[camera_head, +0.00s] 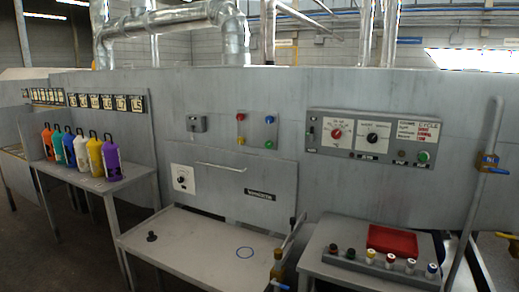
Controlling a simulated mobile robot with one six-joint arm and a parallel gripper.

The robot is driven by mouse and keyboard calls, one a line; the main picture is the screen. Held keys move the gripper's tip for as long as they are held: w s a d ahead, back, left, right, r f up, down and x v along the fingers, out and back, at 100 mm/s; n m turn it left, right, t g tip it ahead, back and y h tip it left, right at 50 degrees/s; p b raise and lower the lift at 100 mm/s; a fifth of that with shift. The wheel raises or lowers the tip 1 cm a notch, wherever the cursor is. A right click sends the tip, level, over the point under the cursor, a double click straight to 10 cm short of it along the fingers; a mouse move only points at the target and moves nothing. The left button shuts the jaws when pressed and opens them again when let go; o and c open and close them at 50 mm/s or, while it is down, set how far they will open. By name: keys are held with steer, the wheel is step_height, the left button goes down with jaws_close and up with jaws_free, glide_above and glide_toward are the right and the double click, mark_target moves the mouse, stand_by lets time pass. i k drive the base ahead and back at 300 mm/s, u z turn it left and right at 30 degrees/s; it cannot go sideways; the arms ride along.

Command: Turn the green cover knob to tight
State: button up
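One green knob or button (423,156) sits at the lower right of the grey wall control panel (345,150). The other green knob (269,144) is at the lower right of a small plate (257,131), with red, blue and yellow ones around it. Both are too small to read a setting or a tight mark. My gripper is not in view.
A table (200,247) with a black knob stands in front. To its right, a bench holds a red tray (392,240) and a row of several coloured caps (370,256). Coloured bottles (95,157) stand on a left table. An upright pipe (478,190) with a blue valve stands at right.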

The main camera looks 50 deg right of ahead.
mark_target(268, 144)
steer(key=z, duration=0.15)
steer(key=i, duration=0.95)
steer(key=u, duration=0.05)
